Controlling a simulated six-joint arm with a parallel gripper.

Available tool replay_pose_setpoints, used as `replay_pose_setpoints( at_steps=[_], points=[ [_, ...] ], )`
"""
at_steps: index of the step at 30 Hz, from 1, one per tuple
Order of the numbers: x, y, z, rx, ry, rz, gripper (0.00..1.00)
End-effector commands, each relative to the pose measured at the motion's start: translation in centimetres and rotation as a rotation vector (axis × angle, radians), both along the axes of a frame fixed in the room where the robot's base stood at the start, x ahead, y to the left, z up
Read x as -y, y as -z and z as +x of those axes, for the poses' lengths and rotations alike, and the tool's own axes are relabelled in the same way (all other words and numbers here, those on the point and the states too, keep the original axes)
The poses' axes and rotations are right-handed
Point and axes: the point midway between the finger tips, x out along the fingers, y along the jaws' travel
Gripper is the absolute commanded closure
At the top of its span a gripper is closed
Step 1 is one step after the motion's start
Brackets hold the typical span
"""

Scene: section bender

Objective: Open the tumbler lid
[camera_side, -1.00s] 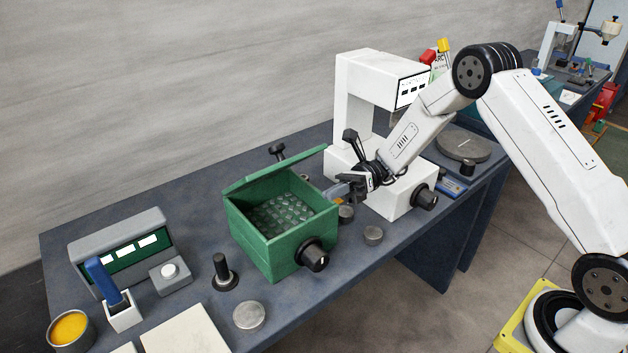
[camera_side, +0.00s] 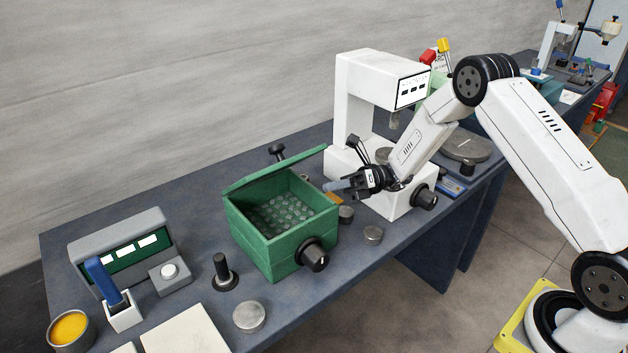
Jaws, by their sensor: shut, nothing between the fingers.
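The tumbler is a green box (camera_side: 268,243) in the middle of the bench, with several small clear pieces inside. Its green lid (camera_side: 275,170) is tilted up along the back edge, so the inside shows. My gripper (camera_side: 334,188) is shut and empty at the box's right side, close to the right end of the lid. I cannot tell whether its fingertips touch the box or lid. A black knob (camera_side: 314,257) sits on the front right of the box.
A white bench machine (camera_side: 365,100) stands behind my gripper. A grey panel unit (camera_side: 122,250) and a black post (camera_side: 222,270) stand to the left. The bench's back left is clear.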

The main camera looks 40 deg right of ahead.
Motion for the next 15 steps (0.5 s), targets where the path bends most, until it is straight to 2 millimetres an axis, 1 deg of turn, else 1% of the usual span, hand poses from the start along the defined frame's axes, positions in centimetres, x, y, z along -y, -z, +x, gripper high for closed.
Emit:
replay_pose_setpoints(
  at_steps=[1,15],
  points=[
    [-0.8,-0.1,0.1,0.000,-0.003,0.000,1.00],
    [-7.7,-1.5,1.2,0.000,-0.003,0.000,1.00]
  ],
)
